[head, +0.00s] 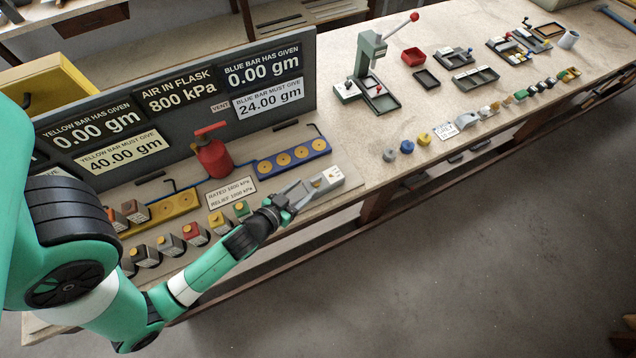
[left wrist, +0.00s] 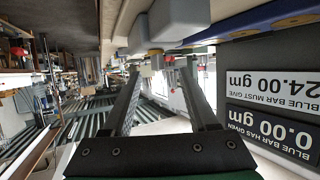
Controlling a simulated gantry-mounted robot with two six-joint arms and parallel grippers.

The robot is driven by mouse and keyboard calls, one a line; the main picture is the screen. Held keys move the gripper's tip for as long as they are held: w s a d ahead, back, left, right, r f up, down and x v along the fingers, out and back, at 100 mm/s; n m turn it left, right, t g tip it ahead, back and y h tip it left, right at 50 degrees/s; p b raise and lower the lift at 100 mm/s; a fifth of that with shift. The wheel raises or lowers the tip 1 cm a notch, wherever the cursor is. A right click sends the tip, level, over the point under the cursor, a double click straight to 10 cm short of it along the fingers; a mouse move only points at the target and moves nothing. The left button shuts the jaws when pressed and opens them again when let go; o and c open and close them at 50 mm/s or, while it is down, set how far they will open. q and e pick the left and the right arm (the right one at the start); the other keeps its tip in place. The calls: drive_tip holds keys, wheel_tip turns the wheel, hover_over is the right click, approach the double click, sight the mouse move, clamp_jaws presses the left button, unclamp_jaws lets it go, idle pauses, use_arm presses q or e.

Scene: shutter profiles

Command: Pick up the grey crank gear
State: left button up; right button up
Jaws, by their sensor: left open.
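A small grey round piece (head: 389,155), which looks like the grey crank gear, lies on the bench at the left end of a row with a blue piece (head: 407,146) and a yellow piece (head: 424,138). My left gripper (head: 309,188) is open, well to the left of and nearer than the grey piece. Its fingertips are beside a light grey block (head: 328,178) at the bench's front edge. The left wrist view shows the two fingers (left wrist: 160,76) apart, with nothing clearly held between them. The grey piece cannot be made out there.
A dark sign panel (head: 180,105) stands behind a red flask (head: 212,155) and a blue bar (head: 292,156). A green lever press (head: 370,65) and several trays stand farther back. The bench between block and press is mostly clear.

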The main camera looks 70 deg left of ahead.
sight(313, 182)
use_arm(q)
drive_tip(key=x, duration=0.7)
drive_tip(key=shift+w+d+r, duration=0.15)
drive_tip(key=shift+r, duration=0.1)
clamp_jaws()
idle(1.1)
